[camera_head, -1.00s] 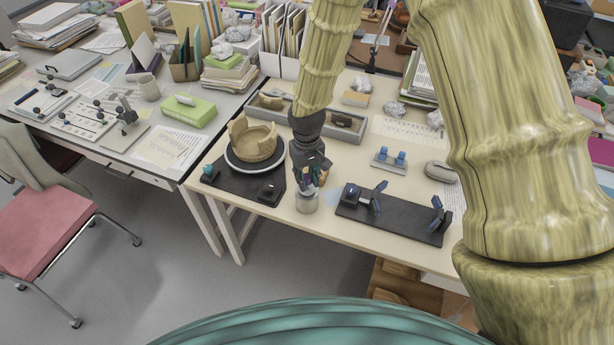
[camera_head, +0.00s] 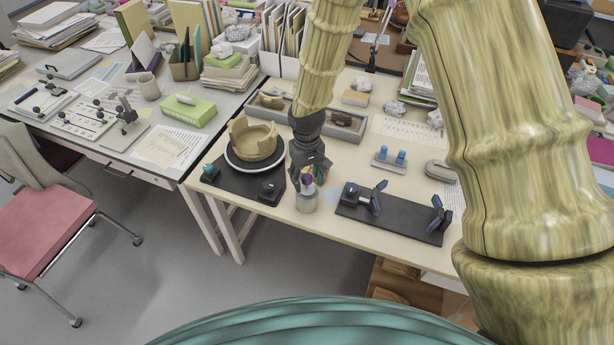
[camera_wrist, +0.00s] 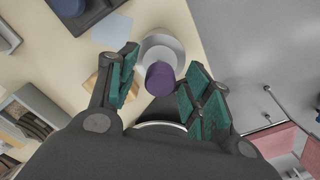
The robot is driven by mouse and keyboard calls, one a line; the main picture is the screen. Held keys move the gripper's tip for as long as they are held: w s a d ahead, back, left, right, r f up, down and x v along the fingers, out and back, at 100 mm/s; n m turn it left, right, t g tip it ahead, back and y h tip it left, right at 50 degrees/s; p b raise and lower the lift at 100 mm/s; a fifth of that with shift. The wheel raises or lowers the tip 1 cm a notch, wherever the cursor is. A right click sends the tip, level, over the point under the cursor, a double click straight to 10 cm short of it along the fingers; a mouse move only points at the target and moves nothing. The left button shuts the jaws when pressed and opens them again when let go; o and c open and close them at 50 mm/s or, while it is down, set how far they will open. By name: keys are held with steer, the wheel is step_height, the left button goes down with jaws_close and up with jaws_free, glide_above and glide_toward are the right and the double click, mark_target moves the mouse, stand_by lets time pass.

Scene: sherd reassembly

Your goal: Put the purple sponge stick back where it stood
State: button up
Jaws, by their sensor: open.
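The purple sponge stick (camera_head: 307,181) stands in a small pale grey cup (camera_head: 307,202) near the front edge of the table, its purple end up. In the wrist view its round purple tip (camera_wrist: 160,78) shows between my fingers, over the cup (camera_wrist: 158,47). My gripper (camera_head: 311,172) is just behind and above the cup in the head view. In the wrist view my gripper (camera_wrist: 163,72) has its green-padded fingers spread on either side of the purple tip, with gaps visible. The stick's lower part is hidden in the cup.
Left of the cup, a partly rebuilt tan pot (camera_head: 255,141) sits on a round stand over a black base. To the right is a black board (camera_head: 400,216) with clamps. A grey tray (camera_head: 345,129) lies behind my gripper. The table's front edge is close.

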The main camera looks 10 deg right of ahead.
step_height(320, 180, up, 12)
stand_by(0.7)
stand_by(0.4)
